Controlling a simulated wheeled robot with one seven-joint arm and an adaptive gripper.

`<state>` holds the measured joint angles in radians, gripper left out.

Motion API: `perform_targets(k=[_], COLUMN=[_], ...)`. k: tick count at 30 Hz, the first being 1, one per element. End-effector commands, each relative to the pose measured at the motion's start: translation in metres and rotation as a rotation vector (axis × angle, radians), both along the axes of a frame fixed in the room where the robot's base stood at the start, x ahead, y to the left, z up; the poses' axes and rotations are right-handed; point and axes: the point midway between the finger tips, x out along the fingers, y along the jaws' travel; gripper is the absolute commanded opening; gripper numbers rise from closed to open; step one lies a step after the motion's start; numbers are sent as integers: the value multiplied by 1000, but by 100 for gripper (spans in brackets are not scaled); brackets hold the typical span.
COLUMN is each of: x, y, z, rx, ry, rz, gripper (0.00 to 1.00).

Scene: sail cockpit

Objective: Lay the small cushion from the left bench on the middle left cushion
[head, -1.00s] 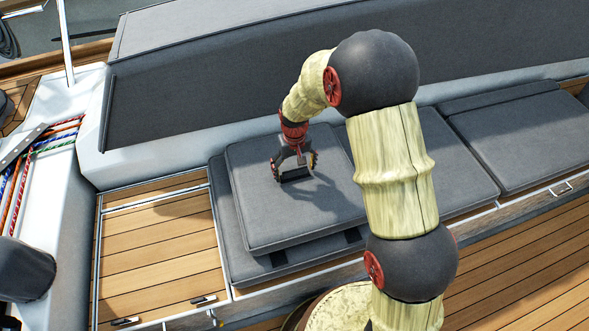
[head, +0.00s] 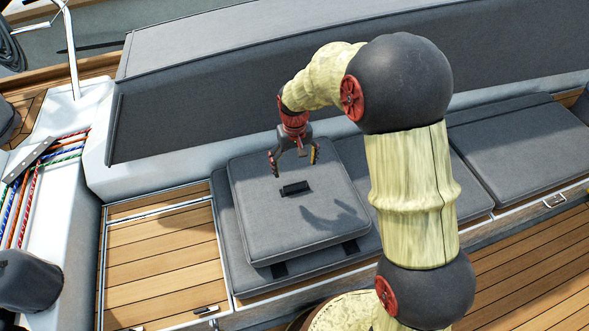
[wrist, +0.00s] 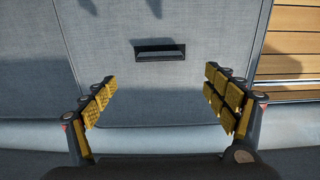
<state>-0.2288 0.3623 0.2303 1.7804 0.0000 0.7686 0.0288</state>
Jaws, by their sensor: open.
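The small grey cushion (head: 300,226) lies flat on top of a larger grey bench cushion (head: 236,268), turned slightly against it. A dark handle (head: 295,188) stands on its top and also shows in the wrist view (wrist: 160,52). My gripper (head: 294,168) is open and empty, above the small cushion and just behind the handle in the head view. In the wrist view the yellow-padded fingers (wrist: 160,97) are spread wide with nothing between them, and the small cushion (wrist: 150,95) fills the space below.
Bare wooden slats (head: 160,255) lie left of the cushions. Another grey cushion (head: 518,150) lies on the bench to the right. A long grey backrest (head: 215,105) rises behind. Coloured ropes (head: 40,185) run on the white coaming at left.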

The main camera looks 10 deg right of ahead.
Motion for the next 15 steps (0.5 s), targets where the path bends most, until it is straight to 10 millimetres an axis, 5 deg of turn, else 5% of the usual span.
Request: perform_targets(k=[10,15], x=[-2,-18], y=[-3,-20], z=[17,68], rx=[2,14], ry=[-9,-64], rz=[-3,-25], gripper=[86,86])
